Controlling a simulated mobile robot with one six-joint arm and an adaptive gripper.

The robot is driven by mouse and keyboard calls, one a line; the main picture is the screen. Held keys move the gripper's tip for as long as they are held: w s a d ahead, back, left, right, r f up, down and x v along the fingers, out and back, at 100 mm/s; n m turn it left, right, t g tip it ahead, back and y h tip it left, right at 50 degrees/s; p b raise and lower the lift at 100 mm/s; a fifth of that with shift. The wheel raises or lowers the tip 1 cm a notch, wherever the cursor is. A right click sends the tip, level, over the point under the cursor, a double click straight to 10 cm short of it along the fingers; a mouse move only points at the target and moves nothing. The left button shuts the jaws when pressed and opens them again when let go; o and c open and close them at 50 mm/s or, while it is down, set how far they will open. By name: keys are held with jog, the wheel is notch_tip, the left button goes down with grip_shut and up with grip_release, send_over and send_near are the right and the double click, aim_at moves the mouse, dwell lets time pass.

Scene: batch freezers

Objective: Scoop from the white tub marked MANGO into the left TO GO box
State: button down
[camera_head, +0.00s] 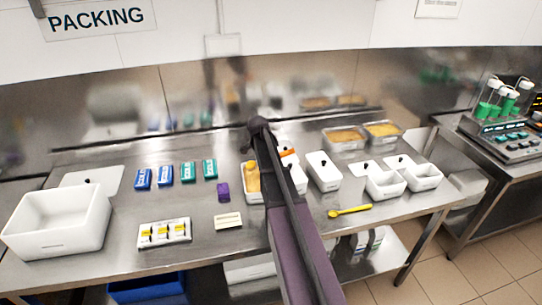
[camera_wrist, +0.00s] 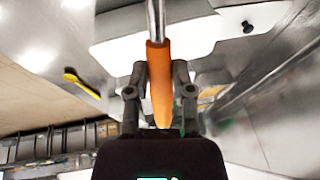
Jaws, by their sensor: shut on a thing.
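My gripper (camera_wrist: 160,78) is shut on the orange handle (camera_wrist: 159,98) of a tool with a metal shaft (camera_wrist: 155,20). The tool's working end is out of the wrist view. In the head view the orange handle (camera_head: 288,153) shows just right of my arm, above the white tubs. An open white tub with yellow-orange contents (camera_head: 252,178) is partly hidden behind my arm; I cannot read its marking. Two open white boxes stand at the right, the left one (camera_head: 384,187) beside the right one (camera_head: 424,184). Their lettering is not legible.
Two clear-sided pans (camera_head: 344,140) of yellow contents stand behind. A large white bin (camera_head: 55,225) and several blue and green packs (camera_head: 165,175) occupy the left.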

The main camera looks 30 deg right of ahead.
jog(key=shift+s+d+r+t+y+p, duration=0.2)
jog(key=shift+d+t+y+p, duration=0.25)
jog(key=shift+y, duration=0.45)
jog(key=shift+w+a, duration=0.1)
jog(key=shift+a, duration=0.05)
dwell(0.4)
